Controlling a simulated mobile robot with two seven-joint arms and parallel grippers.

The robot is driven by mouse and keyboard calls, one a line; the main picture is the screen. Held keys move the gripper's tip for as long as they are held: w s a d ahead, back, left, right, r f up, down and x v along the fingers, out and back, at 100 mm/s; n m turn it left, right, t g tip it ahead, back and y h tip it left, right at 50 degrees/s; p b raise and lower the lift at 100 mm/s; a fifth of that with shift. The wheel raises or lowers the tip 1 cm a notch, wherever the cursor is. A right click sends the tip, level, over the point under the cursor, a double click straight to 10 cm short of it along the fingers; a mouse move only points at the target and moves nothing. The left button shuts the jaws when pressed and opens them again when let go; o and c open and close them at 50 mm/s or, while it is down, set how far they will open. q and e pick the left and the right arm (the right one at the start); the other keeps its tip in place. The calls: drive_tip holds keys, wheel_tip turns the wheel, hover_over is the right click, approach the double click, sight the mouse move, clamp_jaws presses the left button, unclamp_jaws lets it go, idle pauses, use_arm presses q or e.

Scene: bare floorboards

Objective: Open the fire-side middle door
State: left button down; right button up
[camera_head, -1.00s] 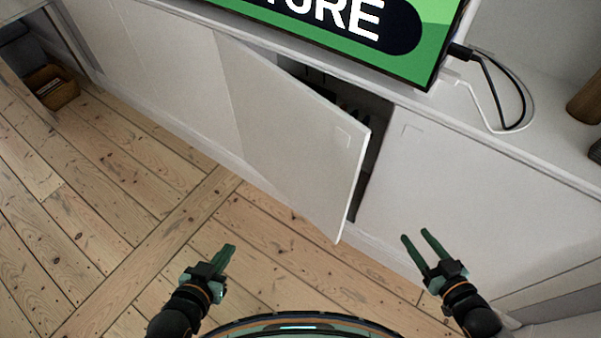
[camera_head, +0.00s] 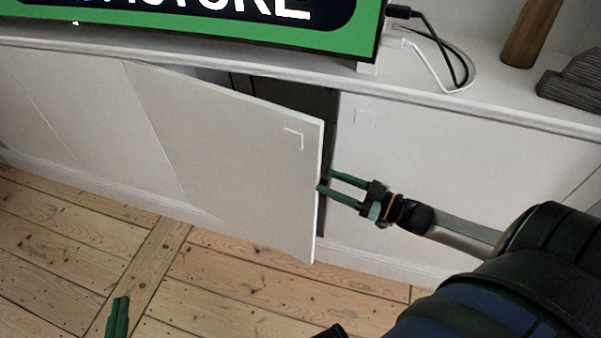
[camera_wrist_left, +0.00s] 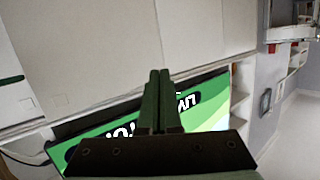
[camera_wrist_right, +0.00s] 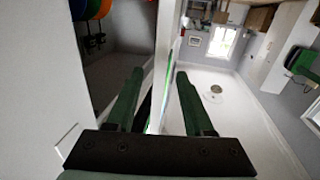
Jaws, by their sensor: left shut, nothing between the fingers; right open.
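The white middle door (camera_head: 230,150) stands partly open, swung out from its left side, with a dark gap (camera_head: 300,97) beside its free edge. My right gripper (camera_head: 325,180) is open at that free edge, fingers pointing left. The lower fingertip overlaps the edge in the head view; I cannot tell whether it touches. In the right wrist view its fingers (camera_wrist_right: 158,85) are spread, with the dark cabinet inside (camera_wrist_right: 105,60) to their left. My left gripper (camera_head: 118,318) is shut and empty, low over the floor; its closed fingers also show in the left wrist view (camera_wrist_left: 161,100).
A white cabinet top (camera_head: 440,92) carries a screen (camera_head: 250,35), cables (camera_head: 450,65) and a brown wooden object (camera_head: 528,35). A closed white door (camera_head: 420,150) is right of the gap. Bare floorboards (camera_head: 230,280) lie clear in front.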

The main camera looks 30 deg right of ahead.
sight(302, 172)
drive_tip(key=b+x, duration=0.1)
drive_tip(key=x, duration=0.6)
drive_tip(key=shift+w, duration=0.1)
use_arm(q)
wheel_tip(302, 172, up, 11)
drive_tip(key=m+t+h, duration=0.2)
drive_tip(key=t, duration=0.2)
drive_tip(key=shift+w+d+f+b, duration=0.15)
drive_tip(key=shift+w+d+b, duration=0.15)
drive_tip(key=shift+w, duration=0.15)
use_arm(e)
drive_tip(key=shift+w+a, duration=0.25)
drive_tip(key=shift+w, duration=0.1)
clamp_jaws()
drive_tip(key=shift+f, duration=0.1)
